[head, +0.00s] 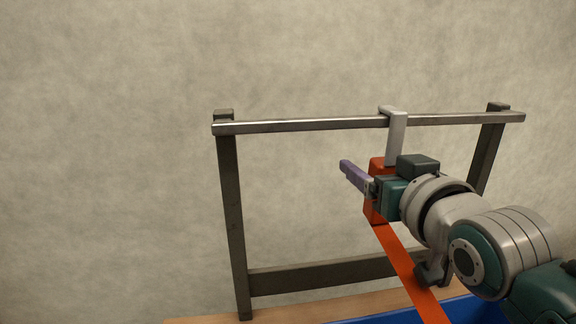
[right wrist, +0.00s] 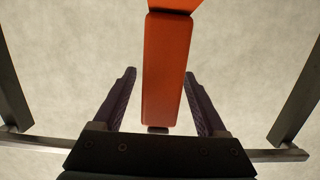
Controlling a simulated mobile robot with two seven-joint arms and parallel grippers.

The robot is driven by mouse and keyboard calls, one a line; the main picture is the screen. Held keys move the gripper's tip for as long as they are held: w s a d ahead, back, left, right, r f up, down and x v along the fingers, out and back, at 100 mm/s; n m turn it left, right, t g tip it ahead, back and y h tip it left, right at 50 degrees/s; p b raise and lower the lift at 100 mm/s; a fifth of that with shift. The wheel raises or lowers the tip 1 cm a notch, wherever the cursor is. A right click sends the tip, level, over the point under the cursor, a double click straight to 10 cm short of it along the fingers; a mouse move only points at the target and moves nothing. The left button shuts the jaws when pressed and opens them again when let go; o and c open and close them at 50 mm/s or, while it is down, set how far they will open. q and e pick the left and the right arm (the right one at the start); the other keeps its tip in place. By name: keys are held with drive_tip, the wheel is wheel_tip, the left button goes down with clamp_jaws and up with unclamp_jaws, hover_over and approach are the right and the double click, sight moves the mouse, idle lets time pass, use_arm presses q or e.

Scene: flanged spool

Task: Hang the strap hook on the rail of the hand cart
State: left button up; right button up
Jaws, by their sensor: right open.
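The strap hook has a grey metal hook (head: 396,140), an orange body (head: 376,207) and an orange strap (head: 408,270) slanting down to the right. The hook's bent top lies over the rail (head: 300,125), and its shank hangs in front of it. My right gripper (head: 350,172) is at the orange body, below the rail. In the right wrist view, its purple fingers (right wrist: 159,72) stand open on either side of the orange body (right wrist: 166,85), with a gap on each side. The rail (right wrist: 35,140) crosses low there. My left gripper is not in view.
The cart's dark posts (head: 234,220) hold up the rail, with a lower crossbar (head: 320,275) between them. A wooden surface (head: 205,321) and a blue surface (head: 400,317) show at the bottom. A plain wall (head: 110,150) stands behind; the left side is clear.

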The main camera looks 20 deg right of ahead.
drive_tip(key=s+a+r+n+g+y+p, duration=0.1)
drive_tip(key=s+a+n+g+p, duration=0.25)
drive_tip(key=s, duration=0.55)
drive_tip(key=s+a+r+g+y+p, duration=0.25)
drive_tip(key=s+g+p, duration=0.3)
drive_tip(key=s, duration=0.35)
drive_tip(key=s+a+r+n+g+p, duration=0.1)
drive_tip(key=s+a+g+p, duration=0.3)
drive_tip(key=s, duration=0.5)
drive_tip(key=w+p+v, duration=0.2)
drive_tip(key=p+v, duration=0.9)
drive_tip(key=p, duration=0.1)
drive_tip(key=w+r+p+v, duration=0.1)
drive_tip(key=w+p+v, duration=0.2)
drive_tip(key=p+v, duration=0.8)
drive_tip(key=w+r+p+v, duration=0.1)
drive_tip(key=w+p+v, duration=0.2)
drive_tip(key=p+v, duration=0.9)
drive_tip(key=shift+w+d+r+t+p, duration=0.15)
drive_tip(key=shift+w+d+t+p, duration=0.2)
drive_tip(key=shift+p, duration=0.55)
drive_tip(key=shift+s+a, duration=0.1)
drive_tip(key=shift+a, duration=0.05)
